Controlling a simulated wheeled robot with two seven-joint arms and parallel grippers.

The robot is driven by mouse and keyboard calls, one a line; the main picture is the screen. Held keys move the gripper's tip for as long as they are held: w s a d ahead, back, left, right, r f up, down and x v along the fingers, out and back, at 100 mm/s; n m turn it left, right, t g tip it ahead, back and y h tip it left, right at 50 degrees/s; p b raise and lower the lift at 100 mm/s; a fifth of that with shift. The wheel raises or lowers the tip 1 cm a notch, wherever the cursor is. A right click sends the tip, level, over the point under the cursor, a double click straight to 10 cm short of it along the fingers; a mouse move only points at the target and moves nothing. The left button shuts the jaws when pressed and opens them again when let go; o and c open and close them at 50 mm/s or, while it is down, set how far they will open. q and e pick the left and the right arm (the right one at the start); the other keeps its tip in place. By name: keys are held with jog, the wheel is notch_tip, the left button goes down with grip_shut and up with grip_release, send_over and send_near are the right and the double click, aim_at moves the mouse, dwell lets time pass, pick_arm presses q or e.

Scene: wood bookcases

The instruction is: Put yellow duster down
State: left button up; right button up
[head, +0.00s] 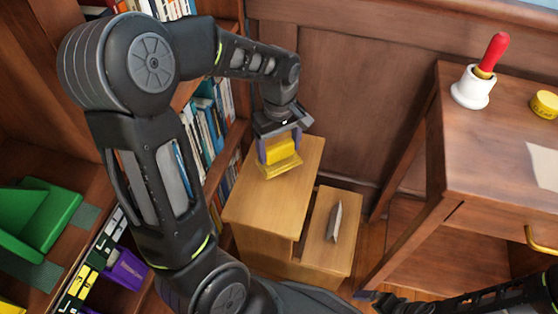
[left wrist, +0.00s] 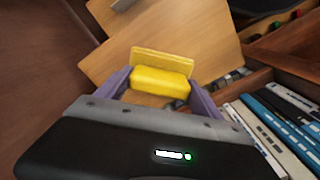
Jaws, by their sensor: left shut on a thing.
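The yellow duster (head: 281,158) is a yellow block with a wider, flat yellow lower part. My left gripper (head: 279,146) is shut on it from above, with purple fingers on both sides. The duster is over the top of a light wood step stool (head: 246,207); I cannot tell whether it touches the surface. In the left wrist view the duster (left wrist: 160,80) sits between the purple fingers (left wrist: 160,90), with the light wood top (left wrist: 190,35) behind it. My right gripper (head: 380,299) shows only partly at the bottom right, and its jaws are unclear.
A grey pointed object (head: 335,222) lies on the stool's lower step. Bookshelves with books (head: 207,125) stand close on the left.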

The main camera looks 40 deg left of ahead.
aim_at(279, 160)
pick_arm(q)
jog(key=shift+f+b, duration=0.9)
jog(key=shift+f, duration=1.5)
jog(key=shift+f, duration=0.1)
jog(key=o, duration=1.6)
jog(key=shift+f, duration=0.1)
notch_tip(279, 160, up, 12)
jog(key=p, duration=0.4)
jog(key=shift+r, duration=0.2)
